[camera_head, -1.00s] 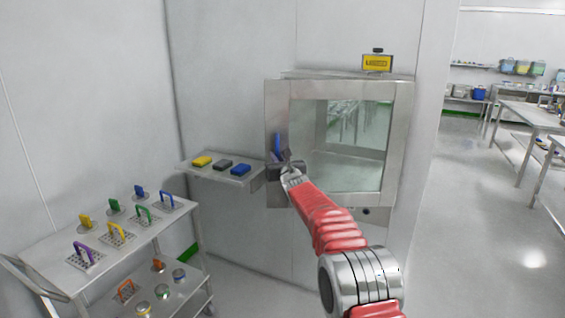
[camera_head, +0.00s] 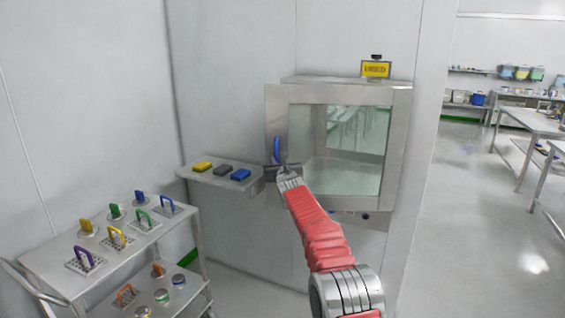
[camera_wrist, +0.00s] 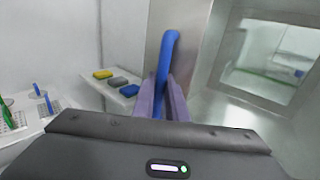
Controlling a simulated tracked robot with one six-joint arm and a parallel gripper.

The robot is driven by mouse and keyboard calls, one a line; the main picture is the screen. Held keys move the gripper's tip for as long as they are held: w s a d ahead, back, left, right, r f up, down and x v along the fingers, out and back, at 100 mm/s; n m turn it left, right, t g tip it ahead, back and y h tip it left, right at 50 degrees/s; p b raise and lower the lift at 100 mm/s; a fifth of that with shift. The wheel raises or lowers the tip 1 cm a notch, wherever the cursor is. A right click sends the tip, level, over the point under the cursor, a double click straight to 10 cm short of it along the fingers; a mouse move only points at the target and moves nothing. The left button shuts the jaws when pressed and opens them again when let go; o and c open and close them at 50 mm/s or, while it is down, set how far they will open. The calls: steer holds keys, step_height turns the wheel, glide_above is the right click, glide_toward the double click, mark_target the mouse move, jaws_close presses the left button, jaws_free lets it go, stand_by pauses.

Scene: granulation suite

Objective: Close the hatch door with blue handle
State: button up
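The hatch (camera_head: 402,135) is a steel box with a glass window on the wall. Its door's steel strip (camera_head: 275,110) is at the left side and carries the upright blue handle (camera_head: 276,148). I cannot tell exactly how far the door stands from the hatch frame. My gripper (camera_head: 277,170) is at the lower part of the handle. In the wrist view, the purple fingers (camera_wrist: 167,103) sit close on both sides of the blue handle (camera_wrist: 166,62), with little gap, and appear shut on it. The handle's lower end is hidden by the fingers and gripper body.
A wall shelf (camera_head: 255,182) with yellow, grey and blue blocks is just left of my gripper. A steel cart (camera_head: 45,262) with coloured-handled items stands lower left. A yellow sign (camera_head: 376,69) is on top of the hatch. Open floor (camera_head: 470,230) lies to the right.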

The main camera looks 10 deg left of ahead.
steer(key=shift+o, duration=0.7)
steer(key=shift+s+a+f, duration=0.1)
steer(key=shift+a+f, duration=0.05)
steer(key=shift+a, duration=0.2)
steer(key=shift+o, duration=0.2)
steer(key=shift+d, duration=0.15)
steer(key=shift+d, duration=0.1)
